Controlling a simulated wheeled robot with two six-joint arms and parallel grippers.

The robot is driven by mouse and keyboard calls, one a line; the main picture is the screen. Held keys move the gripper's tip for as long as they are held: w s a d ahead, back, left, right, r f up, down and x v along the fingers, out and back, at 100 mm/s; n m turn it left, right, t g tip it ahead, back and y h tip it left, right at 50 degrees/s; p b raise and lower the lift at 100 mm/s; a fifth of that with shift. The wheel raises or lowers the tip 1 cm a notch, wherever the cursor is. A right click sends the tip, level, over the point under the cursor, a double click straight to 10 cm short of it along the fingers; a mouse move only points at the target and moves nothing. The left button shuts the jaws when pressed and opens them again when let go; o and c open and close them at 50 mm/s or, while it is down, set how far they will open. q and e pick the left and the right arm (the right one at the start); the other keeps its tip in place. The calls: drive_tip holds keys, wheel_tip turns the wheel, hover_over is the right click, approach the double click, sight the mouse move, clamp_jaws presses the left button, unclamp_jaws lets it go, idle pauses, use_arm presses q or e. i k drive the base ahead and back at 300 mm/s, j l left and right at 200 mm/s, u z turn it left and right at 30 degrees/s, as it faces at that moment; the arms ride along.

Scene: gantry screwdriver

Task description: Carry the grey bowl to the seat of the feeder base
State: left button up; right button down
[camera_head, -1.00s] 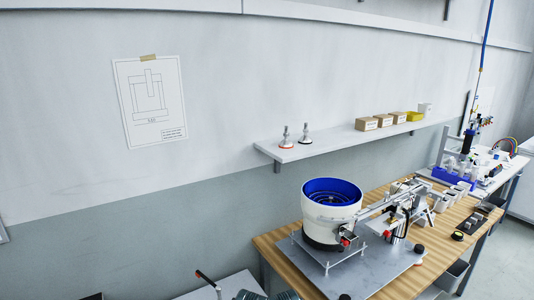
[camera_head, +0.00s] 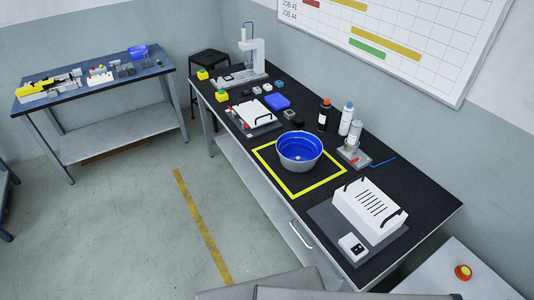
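The grey bowl (camera_head: 299,151) has a blue inside and stands upright on the black-topped bench (camera_head: 425,201). It sits inside a yellow square outline (camera_head: 266,161) marked on the bench top. Nothing is holding the bowl. I cannot make out the feeder base in the present view. Neither of my grippers shows.
A white slotted box (camera_head: 370,209) with black handles stands in front of the bowl to the right. Bottles (camera_head: 324,115) and a small stand (camera_head: 354,151) are behind it. A white-topped device (camera_head: 254,114) is to the left. The floor left of the bench (camera_head: 125,235) is clear.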

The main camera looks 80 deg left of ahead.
sight(298, 151)
drive_tip(key=u, duration=2.35)
drive_tip(key=i+j+u, duration=0.35)
drive_tip(key=i, duration=0.25)
drive_tip(key=i+u, duration=0.35)
drive_tip(key=i, duration=0.25)
